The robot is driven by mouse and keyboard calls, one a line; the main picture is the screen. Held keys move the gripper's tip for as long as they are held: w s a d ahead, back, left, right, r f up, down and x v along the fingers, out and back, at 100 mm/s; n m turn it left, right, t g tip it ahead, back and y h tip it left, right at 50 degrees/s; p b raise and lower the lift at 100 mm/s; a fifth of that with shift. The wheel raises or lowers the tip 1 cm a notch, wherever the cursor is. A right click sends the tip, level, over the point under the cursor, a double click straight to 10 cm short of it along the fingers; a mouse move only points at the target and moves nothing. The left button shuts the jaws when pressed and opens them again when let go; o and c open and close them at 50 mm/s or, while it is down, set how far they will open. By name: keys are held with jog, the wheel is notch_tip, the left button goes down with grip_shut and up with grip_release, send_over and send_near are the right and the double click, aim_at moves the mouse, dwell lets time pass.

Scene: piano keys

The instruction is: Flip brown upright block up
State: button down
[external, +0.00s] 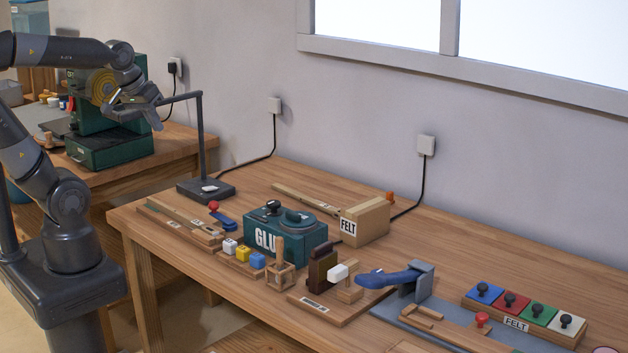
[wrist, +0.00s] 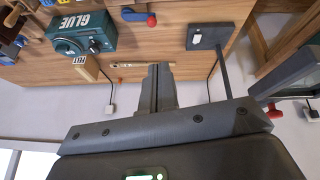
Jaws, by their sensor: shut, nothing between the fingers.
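A dark brown upright block (external: 322,268) stands on a flat wooden base (external: 318,303) with a small label, near the front middle of the workbench in the external view. A white-headed piece (external: 338,272) on a wooden support is right beside it. My gripper (external: 148,102) is far to the left, raised above the bench level and well apart from the block. In the wrist view the fingers (wrist: 160,75) are together and empty. I cannot make out the brown block for certain in the wrist view.
A green GLUE box (external: 285,238) stands left of the block. A blue-handled clamp-like piece (external: 390,278) is to its right. A lamp-like stand (external: 202,140) rises at the bench's left end, close to my gripper. A FELT box (external: 365,222) is behind. The back right is clear.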

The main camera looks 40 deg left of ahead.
jog(key=w+d+f+n+g+h, duration=0.1)
jog(key=w+d+f+n, duration=0.2)
jog(key=d, duration=0.5)
jog(key=w+d+n+g+h, duration=0.1)
jog(key=w+d+n, duration=0.3)
jog(key=d, duration=0.5)
jog(key=w+d+f+n+g+h, duration=0.1)
jog(key=w+d+f+n, duration=0.2)
jog(key=d, duration=0.5)
jog(key=s+d+f+n+g+h, duration=0.1)
jog(key=d+n, duration=0.5)
jog(key=d, duration=0.6)
notch_tip(320, 180, down, 2)
jog(key=shift+d+g, duration=0.4)
jog(key=shift+g, duration=0.2)
jog(key=shift+s, duration=0.1)
send_near(319, 266)
jog(key=shift+w+a+f, duration=0.25)
jog(key=shift+w+f, duration=0.5)
jog(key=shift+f, duration=0.3)
jog(key=shift+w+a+f, duration=0.25)
jog(key=shift+w+f, duration=0.45)
jog(key=shift+f, duration=0.35)
jog(key=shift+d, duration=0.1)
